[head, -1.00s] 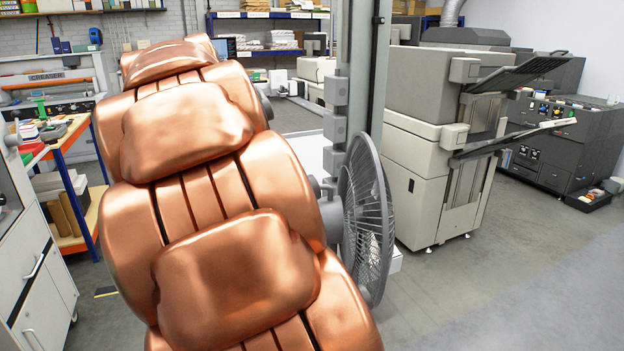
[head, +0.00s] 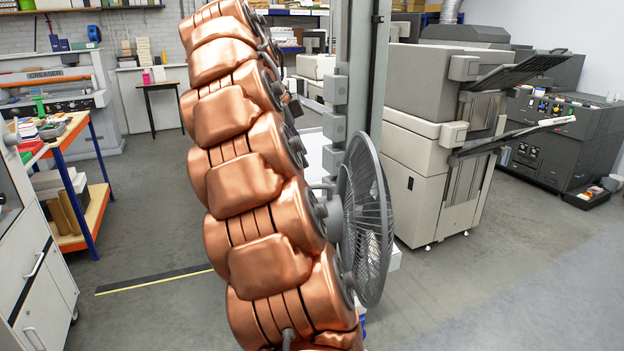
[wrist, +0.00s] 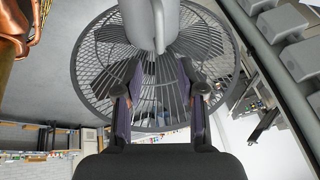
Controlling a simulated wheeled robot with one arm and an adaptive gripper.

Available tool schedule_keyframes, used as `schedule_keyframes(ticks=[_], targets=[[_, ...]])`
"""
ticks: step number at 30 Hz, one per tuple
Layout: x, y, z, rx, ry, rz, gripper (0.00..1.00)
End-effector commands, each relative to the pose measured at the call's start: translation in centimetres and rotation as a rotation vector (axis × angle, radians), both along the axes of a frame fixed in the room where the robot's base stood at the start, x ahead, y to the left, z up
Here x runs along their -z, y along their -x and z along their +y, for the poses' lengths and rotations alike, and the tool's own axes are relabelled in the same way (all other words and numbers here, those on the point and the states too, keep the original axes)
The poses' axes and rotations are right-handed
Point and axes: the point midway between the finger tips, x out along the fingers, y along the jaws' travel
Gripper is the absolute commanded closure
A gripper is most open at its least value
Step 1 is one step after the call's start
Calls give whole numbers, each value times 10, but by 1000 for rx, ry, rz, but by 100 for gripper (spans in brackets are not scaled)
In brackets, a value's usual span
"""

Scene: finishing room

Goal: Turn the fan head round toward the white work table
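The fan head (head: 366,222) is a round grey wire cage on a grey post, seen nearly edge-on in the head view with its front to the right. In the wrist view the back of the cage (wrist: 98,72) fills the upper middle, with the pale motor housing (wrist: 140,22) at the top. My gripper (wrist: 160,88) is open, its two dark fingers well apart in front of the cage's back; a thin grey bar shows between them. I cannot tell whether they touch it. My copper arm hides the gripper in the head view. A white surface (head: 312,152), possibly the work table, shows partly behind the arm.
The grey post (head: 357,90) stands directly behind the fan. A large beige machine (head: 425,130) stands to its right. A shelf cart (head: 75,190) and a white cabinet (head: 35,290) are at left. Floor is clear at lower right.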

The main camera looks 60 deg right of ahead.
Motion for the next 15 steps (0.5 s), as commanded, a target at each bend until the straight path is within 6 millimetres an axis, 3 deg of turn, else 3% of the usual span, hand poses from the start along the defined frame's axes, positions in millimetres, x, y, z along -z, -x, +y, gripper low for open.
schedule_keyframes(ticks=[15], targets=[[34,9,-15,12,-2,1,61]])
